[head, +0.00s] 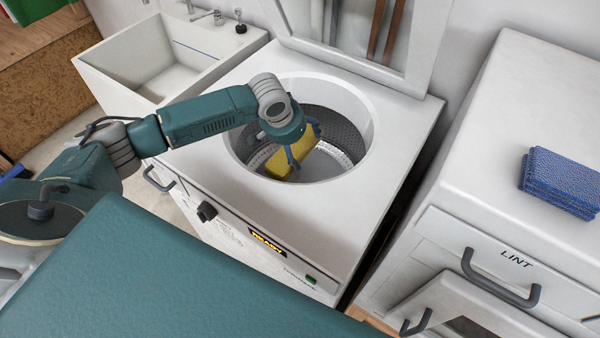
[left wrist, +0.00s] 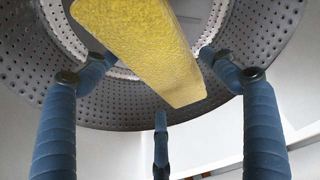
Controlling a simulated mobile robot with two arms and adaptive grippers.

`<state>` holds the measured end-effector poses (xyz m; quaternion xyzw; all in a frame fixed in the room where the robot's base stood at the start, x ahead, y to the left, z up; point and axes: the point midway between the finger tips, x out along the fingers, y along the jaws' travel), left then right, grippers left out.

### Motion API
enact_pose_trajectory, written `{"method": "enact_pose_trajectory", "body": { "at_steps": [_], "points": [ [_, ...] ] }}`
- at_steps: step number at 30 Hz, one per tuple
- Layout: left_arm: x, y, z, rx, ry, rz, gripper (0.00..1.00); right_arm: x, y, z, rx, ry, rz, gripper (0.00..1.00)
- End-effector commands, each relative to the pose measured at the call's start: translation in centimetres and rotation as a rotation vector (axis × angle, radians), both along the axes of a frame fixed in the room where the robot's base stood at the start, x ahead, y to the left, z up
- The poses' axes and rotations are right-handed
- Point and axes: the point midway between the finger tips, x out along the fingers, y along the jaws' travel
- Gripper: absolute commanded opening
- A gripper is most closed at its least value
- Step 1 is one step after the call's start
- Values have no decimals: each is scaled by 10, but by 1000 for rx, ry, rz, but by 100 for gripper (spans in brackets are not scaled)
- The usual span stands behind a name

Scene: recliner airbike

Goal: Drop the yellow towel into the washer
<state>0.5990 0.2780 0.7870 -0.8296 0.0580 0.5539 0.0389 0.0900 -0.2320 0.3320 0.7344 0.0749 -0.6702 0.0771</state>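The yellow towel (head: 279,162) is a thick folded block, tilted, inside the round opening of the washer (head: 233,202). My left gripper (head: 304,152) reaches down into that opening, with its blue fingers around the towel. In the left wrist view the towel (left wrist: 150,45) lies between the left and right fingertips, its lower end just above the third finger (left wrist: 160,140). The side fingers are wide apart; I cannot tell whether the tips press on the towel. The perforated drum (left wrist: 105,105) is behind it. My right gripper is not in view.
The washer's lid (head: 350,55) stands raised behind the opening. A white sink (head: 150,75) is at the back left. To the right stands a white machine marked LINT (head: 480,160), with blue folded cloths (head: 560,182) on top.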

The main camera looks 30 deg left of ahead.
Motion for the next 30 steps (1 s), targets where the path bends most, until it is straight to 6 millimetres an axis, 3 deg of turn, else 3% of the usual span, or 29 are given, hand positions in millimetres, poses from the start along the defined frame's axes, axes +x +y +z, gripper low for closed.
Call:
{"method": "enact_pose_trajectory", "body": {
  "at_steps": [10,14,30],
  "points": [
    [-1,0,-1,0,3,0,98,-1,-7,0,-7,0,0,26],
    [-3,1,8,-1,0,0,98,-1,-6,0,-7,0,0,26],
    [-41,6,100,0,-2,-1,98,1,-3,0,-4,-1,0,26]
  ]
}}
